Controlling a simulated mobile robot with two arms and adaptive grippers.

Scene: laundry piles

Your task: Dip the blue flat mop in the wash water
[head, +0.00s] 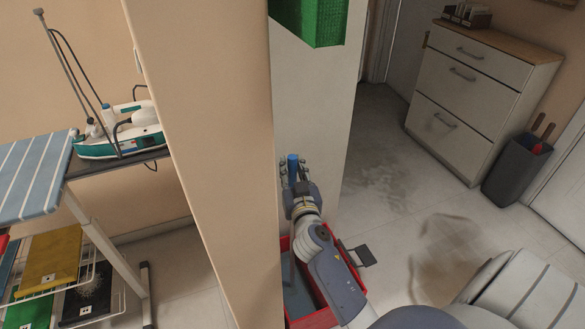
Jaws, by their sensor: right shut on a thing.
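My right gripper (295,186) is shut on the upright mop handle, whose blue top end (293,162) sticks up above the fingers. A thin grey length of the handle shows below the gripper, partly behind my arm. The red bucket (316,319) stands on the floor below, beside the wall end. Blue-grey wash water (297,300) seems to show inside it. My right arm covers much of the bucket. The flat mop head is hidden, so I cannot tell whether it touches the water. My left gripper is not in view.
A wall end (215,130) stands close on the left, with a green block (312,20) above. An ironing board (35,178), iron (120,140) and wire racks of cloths stand farther left. A drawer cabinet (475,90) and grey bin (516,170) stand right. The stained floor (385,190) between is clear.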

